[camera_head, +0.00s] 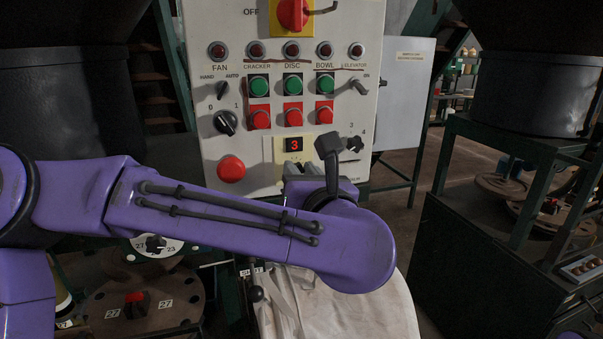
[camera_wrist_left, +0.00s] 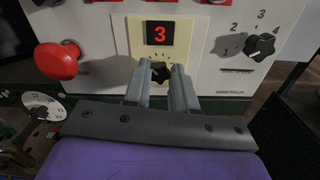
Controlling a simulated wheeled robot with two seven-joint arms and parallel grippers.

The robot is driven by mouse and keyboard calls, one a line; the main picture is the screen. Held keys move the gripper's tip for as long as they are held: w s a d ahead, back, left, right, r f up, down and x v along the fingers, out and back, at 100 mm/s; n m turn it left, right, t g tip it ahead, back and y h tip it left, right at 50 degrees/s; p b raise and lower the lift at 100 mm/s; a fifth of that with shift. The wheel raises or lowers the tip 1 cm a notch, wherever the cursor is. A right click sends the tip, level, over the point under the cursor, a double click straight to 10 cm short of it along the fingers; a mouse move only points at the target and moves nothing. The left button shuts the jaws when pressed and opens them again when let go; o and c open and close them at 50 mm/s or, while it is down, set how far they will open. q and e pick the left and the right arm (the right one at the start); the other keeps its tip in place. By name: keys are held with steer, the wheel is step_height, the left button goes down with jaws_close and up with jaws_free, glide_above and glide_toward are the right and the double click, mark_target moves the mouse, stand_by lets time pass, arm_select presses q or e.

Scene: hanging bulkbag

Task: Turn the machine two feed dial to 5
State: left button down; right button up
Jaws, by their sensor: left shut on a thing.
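A small black dial (camera_wrist_left: 161,74) sits on a cream plate (camera_wrist_left: 190,40) on the panel, below a red digital display (camera_wrist_left: 160,33) that reads 3. In the head view the display (camera_head: 295,145) also reads 3, and the dial is hidden behind my left arm and gripper. My left gripper (camera_wrist_left: 161,68) is shut on this dial, one grey finger at each side. A larger black knob (camera_wrist_left: 261,46) is to the right, with 2, 3 and 4 around it; in the head view this knob (camera_head: 354,144) is right of my wrist. My right gripper is not in view.
A red push button (camera_head: 231,169) stands out left of the dial. Lamps, green and red buttons and switches fill the panel (camera_head: 205,130) above. A pale bag (camera_head: 350,315) hangs below my forearm. A dark machine (camera_head: 460,240) stands at right.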

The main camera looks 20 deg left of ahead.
arm_select(q)
steer(key=m, duration=0.9)
steer(key=shift+d, duration=0.1)
steer(key=shift+w+f+m+p, duration=0.1)
steer(key=shift+m+p, duration=0.25)
steer(key=shift+m, duration=1.05)
steer(key=c, duration=0.9)
jaws_free()
